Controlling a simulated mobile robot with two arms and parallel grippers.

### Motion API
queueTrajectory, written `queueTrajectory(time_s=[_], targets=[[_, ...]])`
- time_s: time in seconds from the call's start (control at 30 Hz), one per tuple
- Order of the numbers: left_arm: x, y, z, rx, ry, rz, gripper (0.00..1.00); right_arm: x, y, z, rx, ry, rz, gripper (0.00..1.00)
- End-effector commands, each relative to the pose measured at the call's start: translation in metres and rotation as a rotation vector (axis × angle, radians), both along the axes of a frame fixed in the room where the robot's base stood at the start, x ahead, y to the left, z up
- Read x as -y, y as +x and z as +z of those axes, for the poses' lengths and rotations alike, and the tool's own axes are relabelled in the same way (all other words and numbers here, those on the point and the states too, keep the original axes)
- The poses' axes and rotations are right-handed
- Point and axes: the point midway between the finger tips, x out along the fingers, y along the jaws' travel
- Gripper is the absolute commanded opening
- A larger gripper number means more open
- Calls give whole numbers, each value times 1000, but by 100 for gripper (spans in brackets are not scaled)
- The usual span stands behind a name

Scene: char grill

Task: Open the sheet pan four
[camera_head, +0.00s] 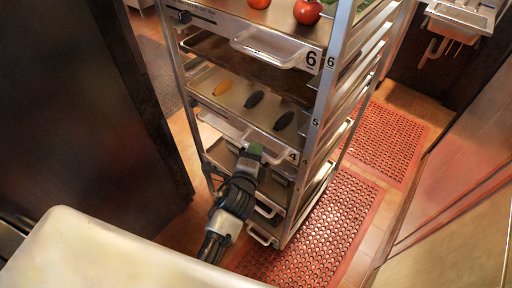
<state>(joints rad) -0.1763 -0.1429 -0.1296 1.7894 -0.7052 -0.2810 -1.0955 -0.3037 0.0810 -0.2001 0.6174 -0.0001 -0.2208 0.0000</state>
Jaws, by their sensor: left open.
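Sheet pan four (216,106) sits in the tall metal rack, its front marked with a "4" at the right end. My right gripper is not in view.
The upper pan marked "6" (270,50) carries tomatoes. Lower pans with handles (262,236) sit beneath pan four. Red perforated mats (335,225) lie right of the rack. A dark cabinet (75,100) stands close on the left, and a metal surface (465,210) on the right.

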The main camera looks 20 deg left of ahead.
Motion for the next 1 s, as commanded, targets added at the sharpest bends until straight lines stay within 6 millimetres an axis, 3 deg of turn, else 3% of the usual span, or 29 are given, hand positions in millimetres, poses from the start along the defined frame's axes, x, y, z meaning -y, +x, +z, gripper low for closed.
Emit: queueTrajectory(time_s=[0.2,0.5,0.53,0.8,1.0], targets=[[-1,19,-3,1,0,-1,41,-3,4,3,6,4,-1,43],[-1,21,-5,0,0,-1,41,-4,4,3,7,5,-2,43],[-1,21,-5,0,0,-1,40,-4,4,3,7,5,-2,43],[-1,21,-4,0,0,-1,0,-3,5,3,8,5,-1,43],[-1,21,-5,-1,0,-1,0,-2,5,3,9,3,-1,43]])
